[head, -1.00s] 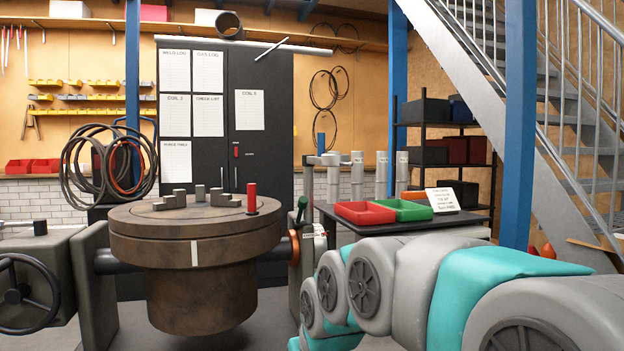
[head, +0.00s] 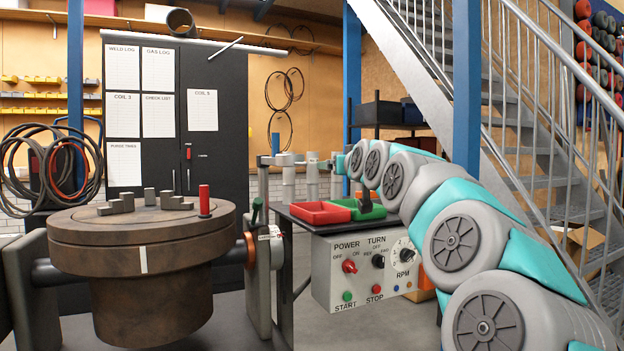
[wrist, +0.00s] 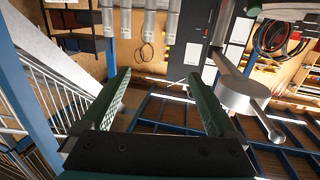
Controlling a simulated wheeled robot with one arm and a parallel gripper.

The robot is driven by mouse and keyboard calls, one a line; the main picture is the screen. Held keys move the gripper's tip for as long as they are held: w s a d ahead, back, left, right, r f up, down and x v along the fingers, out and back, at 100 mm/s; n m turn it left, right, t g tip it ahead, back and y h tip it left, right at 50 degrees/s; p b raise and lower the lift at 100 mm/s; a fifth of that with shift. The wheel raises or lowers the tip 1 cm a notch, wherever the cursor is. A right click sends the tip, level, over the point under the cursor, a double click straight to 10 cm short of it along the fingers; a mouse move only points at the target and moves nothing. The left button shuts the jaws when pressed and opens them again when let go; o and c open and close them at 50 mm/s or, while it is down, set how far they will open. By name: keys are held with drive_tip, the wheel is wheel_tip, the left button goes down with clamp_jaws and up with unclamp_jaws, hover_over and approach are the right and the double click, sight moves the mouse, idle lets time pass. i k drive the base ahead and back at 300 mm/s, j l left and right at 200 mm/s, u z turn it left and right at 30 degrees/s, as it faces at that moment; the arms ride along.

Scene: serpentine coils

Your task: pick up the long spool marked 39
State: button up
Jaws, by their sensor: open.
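Several pale grey upright spools (head: 312,178) stand in a row at the back of the dark table in the head view. They also show upside down at the top of the wrist view (wrist: 151,20). Small labels sit near their ends, but I cannot read any number, so I cannot tell which is 39. My gripper (wrist: 158,75) is open in the wrist view, with two long dark green fingers apart and nothing between them. The spools lie beyond the fingertips. In the head view my arm reaches left toward the spools and hides part of the row; the gripper is not clear there.
Red (head: 320,213) and green (head: 367,211) trays sit on the table, above a control panel (head: 362,272). A round brown positioner table (head: 140,225) stands left. A grey post with a cross-arm (head: 263,180) stands beside the spools. A blue column (head: 467,110) and stairs are right.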

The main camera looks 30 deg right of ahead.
sight(313, 157)
drive_tip(key=i+l, duration=0.2)
drive_tip(key=i, duration=0.25)
drive_tip(key=i+l, duration=0.25)
drive_tip(key=i, duration=0.25)
drive_tip(key=i+l, duration=0.2)
drive_tip(key=i, duration=0.25)
